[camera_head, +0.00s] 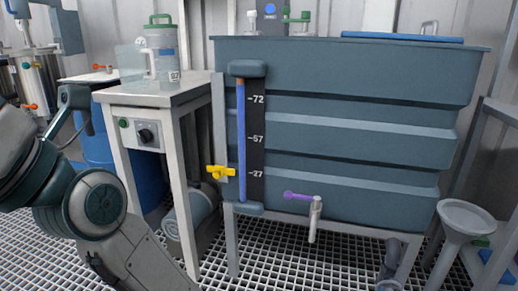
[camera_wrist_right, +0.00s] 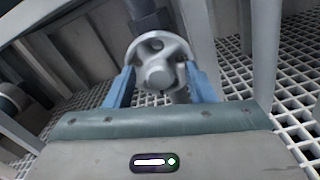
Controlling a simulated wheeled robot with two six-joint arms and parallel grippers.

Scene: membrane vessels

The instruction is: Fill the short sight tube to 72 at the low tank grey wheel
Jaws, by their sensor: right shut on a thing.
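In the head view, I cannot make out the wheel or the right gripper.
A yellow tap (camera_head: 221,172) is by the tube's lower end. A purple-handled spout (camera_head: 316,212) is on the tank front. A grey funnel (camera_head: 467,222) stands at the right. A bench (camera_head: 165,97) with a jug (camera_head: 161,50) is left. Metal legs surround the wheel.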

